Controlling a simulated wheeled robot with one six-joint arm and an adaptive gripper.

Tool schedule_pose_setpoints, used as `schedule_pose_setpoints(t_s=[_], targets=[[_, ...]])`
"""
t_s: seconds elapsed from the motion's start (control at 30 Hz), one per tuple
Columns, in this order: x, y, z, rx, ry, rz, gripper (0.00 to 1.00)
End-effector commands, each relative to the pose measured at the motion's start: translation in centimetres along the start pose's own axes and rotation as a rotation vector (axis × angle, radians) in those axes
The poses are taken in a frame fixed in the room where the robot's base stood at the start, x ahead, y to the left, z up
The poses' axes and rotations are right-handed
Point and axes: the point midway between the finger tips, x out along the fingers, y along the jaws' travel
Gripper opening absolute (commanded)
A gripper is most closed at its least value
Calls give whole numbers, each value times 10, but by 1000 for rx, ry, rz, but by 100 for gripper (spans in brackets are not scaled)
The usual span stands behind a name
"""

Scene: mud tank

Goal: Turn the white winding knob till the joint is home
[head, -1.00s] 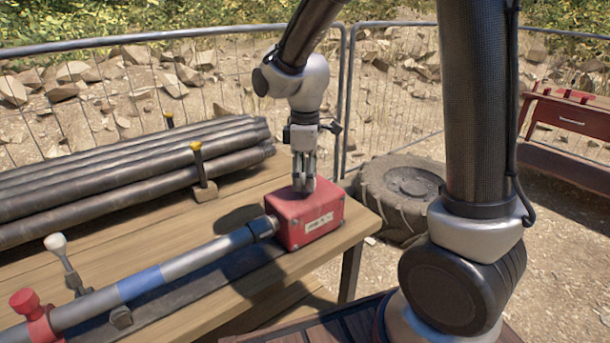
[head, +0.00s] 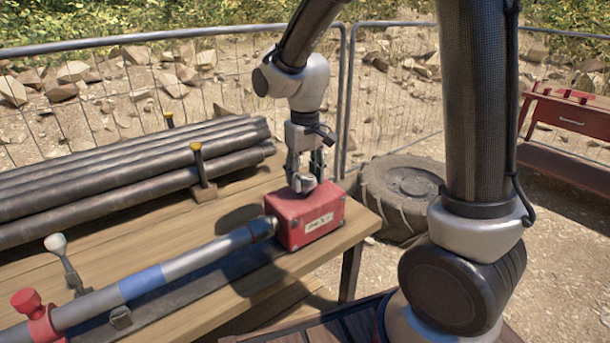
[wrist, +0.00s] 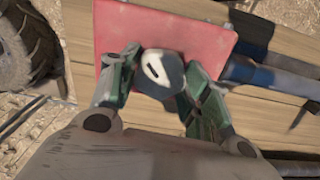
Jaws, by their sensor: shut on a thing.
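The white winding knob (wrist: 161,72) is round with a dark slot-shaped mark and sits on top of a red box (head: 311,228). My gripper (head: 304,185) is above the box, pointing down, shut on the knob with one finger on each side in the wrist view. In the head view the fingers hide the knob. A grey pipe (head: 195,257) with a blue band lies along the bench, and its dark end collar (head: 262,229) meets the left side of the box. I cannot tell whether any gap is left at that joint.
A lever with a white tip (head: 56,243) and a red clamp (head: 31,305) stand along the pipe. Black pipes (head: 120,180) lie stacked at the back of the wooden bench (head: 225,305). A tyre (head: 400,195) and a mesh fence are behind.

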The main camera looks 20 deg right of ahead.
Motion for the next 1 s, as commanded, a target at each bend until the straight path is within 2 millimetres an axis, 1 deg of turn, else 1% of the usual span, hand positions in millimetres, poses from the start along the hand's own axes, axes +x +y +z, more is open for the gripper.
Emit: schedule_pose_setpoints(t_s=[0.2, 0.4, 0.97, 1.0], targets=[[0, 0, 0, 113, -1, 0, 23], [0, 0, 0, 167, -1, 0, 23], [1, 0, 1, 185, -2, 0, 23], [1, 0, 1, 185, -2, 0, 52]])
